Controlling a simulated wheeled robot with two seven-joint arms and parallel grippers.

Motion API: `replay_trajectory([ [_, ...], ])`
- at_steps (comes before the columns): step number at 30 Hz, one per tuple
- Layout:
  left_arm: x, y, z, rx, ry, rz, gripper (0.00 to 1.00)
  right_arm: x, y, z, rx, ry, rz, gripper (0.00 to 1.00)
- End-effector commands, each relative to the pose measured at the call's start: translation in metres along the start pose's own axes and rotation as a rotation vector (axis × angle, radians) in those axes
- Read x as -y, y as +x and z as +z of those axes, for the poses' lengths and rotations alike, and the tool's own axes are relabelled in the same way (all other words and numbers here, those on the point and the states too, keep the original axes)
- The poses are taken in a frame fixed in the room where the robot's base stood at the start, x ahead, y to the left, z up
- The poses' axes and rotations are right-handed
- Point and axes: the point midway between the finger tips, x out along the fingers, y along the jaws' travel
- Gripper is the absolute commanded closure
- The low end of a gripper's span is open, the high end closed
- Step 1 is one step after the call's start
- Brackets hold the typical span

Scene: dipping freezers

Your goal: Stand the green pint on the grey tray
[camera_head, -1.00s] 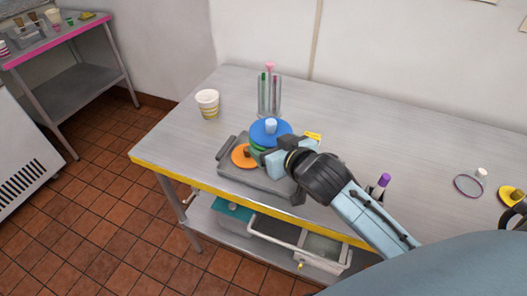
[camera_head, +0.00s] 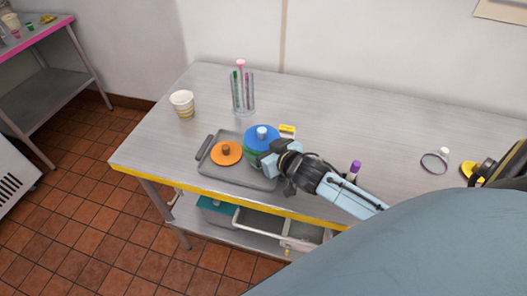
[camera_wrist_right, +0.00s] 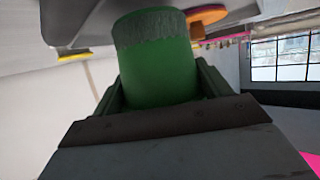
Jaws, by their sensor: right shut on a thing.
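The pint is upright over the right back part of the grey tray (camera_head: 243,179). An orange lid-like disc (camera_head: 222,158) with a brown knob is on the tray's left part. My left gripper is not in view.
A striped cup (camera_head: 182,105) and a clear holder with coloured sticks (camera_head: 242,98) stand at the back. A yellow block (camera_head: 287,130) is behind my gripper, a purple-capped marker (camera_head: 354,169) right of it. The table's back middle is clear.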

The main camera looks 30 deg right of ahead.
Motion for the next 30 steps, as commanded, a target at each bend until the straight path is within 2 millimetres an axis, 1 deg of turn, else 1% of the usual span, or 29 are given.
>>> replay_trajectory([
  [1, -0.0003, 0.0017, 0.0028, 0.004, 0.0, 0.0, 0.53, 0.0, 0.0031, 0.0064, -0.001, 0.001, 0.001, 0.52],
  [3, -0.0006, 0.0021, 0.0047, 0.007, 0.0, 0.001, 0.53, 0.0003, 0.0051, 0.0109, -0.002, 0.002, -0.001, 0.52],
  [11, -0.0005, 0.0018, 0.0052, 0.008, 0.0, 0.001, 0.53, 0.0003, 0.0053, 0.0112, -0.003, 0.0, -0.001, 0.52],
  [15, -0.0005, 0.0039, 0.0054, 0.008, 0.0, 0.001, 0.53, 0.0004, 0.0068, 0.015, -0.003, 0.001, -0.001, 0.52],
  [16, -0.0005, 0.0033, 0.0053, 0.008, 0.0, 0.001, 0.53, 0.0003, 0.0065, 0.0151, -0.001, 0.0, 0.0, 0.2],
  [20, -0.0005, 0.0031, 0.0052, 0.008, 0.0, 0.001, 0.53, 0.0002, 0.0063, 0.0149, -0.001, 0.0, 0.0, 0.03],
  [21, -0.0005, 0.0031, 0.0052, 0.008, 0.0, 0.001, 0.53, 0.0002, 0.0063, 0.0149, -0.001, 0.0, 0.0, 0.01],
  [28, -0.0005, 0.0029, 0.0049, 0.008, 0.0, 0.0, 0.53, 0.0001, 0.0061, 0.0145, -0.001, 0.0, 0.0, 0.01],
  [30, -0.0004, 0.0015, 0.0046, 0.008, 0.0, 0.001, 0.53, 0.0001, 0.005, 0.0118, -0.001, -0.001, 0.0, 0.01],
])
